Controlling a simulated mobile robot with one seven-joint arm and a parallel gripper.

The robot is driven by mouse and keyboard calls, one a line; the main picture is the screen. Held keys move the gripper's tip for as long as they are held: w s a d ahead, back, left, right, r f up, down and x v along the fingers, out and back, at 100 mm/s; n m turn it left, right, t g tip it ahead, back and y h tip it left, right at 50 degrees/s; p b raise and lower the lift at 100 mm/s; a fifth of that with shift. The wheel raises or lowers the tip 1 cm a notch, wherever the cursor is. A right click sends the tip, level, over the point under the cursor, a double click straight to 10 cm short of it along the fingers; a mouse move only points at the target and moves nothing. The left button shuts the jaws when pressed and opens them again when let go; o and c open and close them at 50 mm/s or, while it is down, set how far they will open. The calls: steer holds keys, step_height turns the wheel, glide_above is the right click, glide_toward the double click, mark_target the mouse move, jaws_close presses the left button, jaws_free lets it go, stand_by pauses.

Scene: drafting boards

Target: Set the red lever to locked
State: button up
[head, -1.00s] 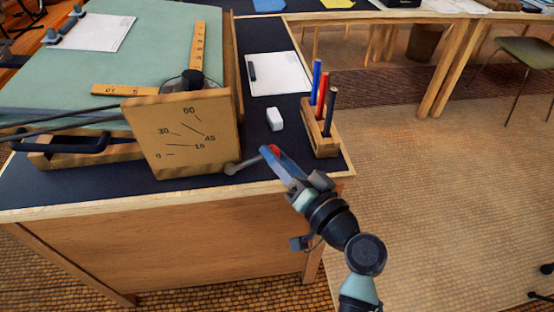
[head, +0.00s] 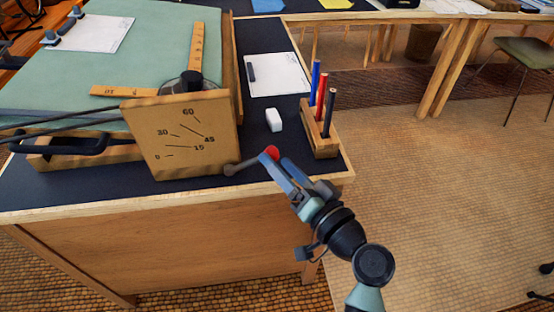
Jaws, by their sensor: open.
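The red lever shows as a red knob (head: 270,153) on a grey arm (head: 246,163). It sticks out to the right from the lower right side of the wooden angle panel (head: 178,135), which bears marks from 0 to 60. The lever arm slopes slightly up toward the knob. My gripper (head: 274,165) is open, with its blue fingers at the knob, coming from the lower right. One finger overlaps the lower edge of the knob in the picture. I cannot tell whether the fingers touch it. No locked mark is legible.
A wooden holder (head: 322,145) with blue, red and dark pens stands close to the right of the knob. A white eraser (head: 274,120) and a paper sheet (head: 279,73) lie behind. The green drafting board (head: 120,60) is at the left. Open floor lies to the right.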

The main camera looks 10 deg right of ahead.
steer(key=v, duration=1.1)
steer(key=shift+s+p, duration=0.2)
steer(key=shift+p, duration=0.15)
steer(key=shift+d, duration=0.1)
